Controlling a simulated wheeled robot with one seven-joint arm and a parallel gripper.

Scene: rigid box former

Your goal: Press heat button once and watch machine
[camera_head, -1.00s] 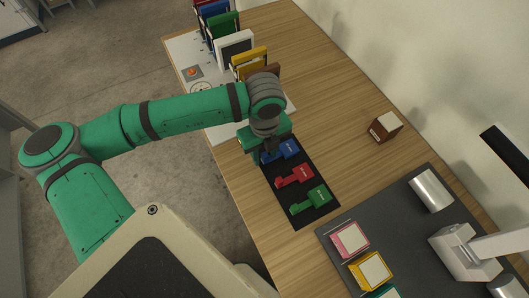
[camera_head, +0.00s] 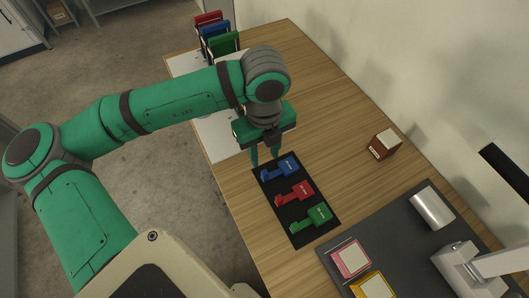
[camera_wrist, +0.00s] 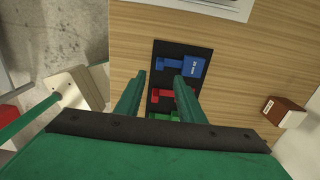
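No part is clearly marked as a heat button. A grey and white machine (camera_head: 462,266) stands at the lower right on a dark grey mat (camera_head: 400,234), partly cut off by the frame. On the mat are a pink block (camera_head: 351,258) and a yellow block (camera_head: 374,287) with pale tops, and a silver cylinder (camera_head: 432,207). My gripper (camera_head: 265,158) is over the far end of a black board with its fingers apart and nothing between them. The wrist view also shows my gripper (camera_wrist: 160,78) open and empty above the board.
The black board (camera_head: 313,237) holds blue (camera_head: 281,168), red (camera_head: 294,192) and green (camera_head: 311,218) key-shaped pieces. A brown and white box (camera_head: 384,143) stands to its right. Upright books (camera_head: 215,35) stand at the far end. Bare wood lies between board and box.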

